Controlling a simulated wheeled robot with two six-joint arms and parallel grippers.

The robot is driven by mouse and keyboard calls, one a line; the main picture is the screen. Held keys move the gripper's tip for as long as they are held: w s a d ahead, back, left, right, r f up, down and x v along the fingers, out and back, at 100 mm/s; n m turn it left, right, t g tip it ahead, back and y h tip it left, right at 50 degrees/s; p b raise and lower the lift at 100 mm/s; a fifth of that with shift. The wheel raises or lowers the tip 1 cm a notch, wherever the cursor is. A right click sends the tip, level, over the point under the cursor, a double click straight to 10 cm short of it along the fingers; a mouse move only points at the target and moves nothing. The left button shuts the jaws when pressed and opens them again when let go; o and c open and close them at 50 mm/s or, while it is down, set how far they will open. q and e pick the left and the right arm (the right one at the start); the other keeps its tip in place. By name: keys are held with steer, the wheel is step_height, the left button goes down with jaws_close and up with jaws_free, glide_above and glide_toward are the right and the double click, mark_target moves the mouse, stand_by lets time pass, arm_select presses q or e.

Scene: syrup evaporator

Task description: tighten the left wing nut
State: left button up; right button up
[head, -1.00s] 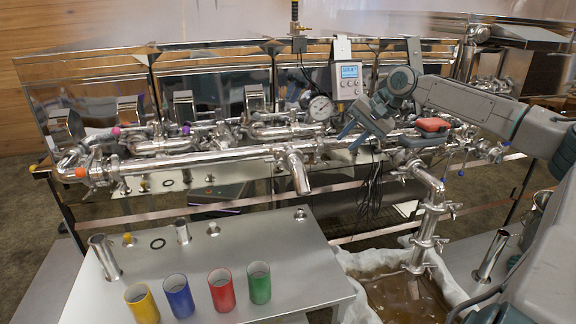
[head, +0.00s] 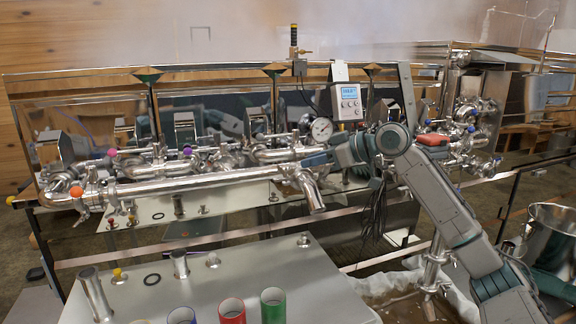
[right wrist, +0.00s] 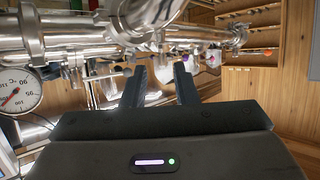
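The steel pipe run (head: 190,184) crosses the front of the evaporator, with several clamps along it. Small wing-like metal tabs hang under its left end, one of them (head: 81,217) below the orange ball; I cannot tell for certain which is the left wing nut. My right gripper (head: 308,162) is at the pipe's right part, just above the downward spout, pointing left and well apart from the left-end clamps. In the right wrist view its two fingers (right wrist: 160,84) are apart with nothing between them. My left gripper is out of view.
A digital controller (head: 348,101) and a round dial gauge (head: 322,129) stand close above my right gripper. A steel table (head: 230,270) with coloured cups, including a red one (head: 232,312), and upright tubes lies in front. A steel pot (head: 548,235) is at the right.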

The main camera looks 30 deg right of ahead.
mark_target(286, 167)
steer(key=p+x, duration=0.2)
steer(key=x, duration=0.5)
steer(key=shift+w+a+p, duration=0.1)
steer(key=shift+a+p, duration=0.05)
steer(key=shift+p, duration=0.15)
steer(key=shift+w+a+f, duration=0.3)
steer(key=shift+w, duration=0.2)
steer(key=shift+c, duration=0.3)
jaws_close()
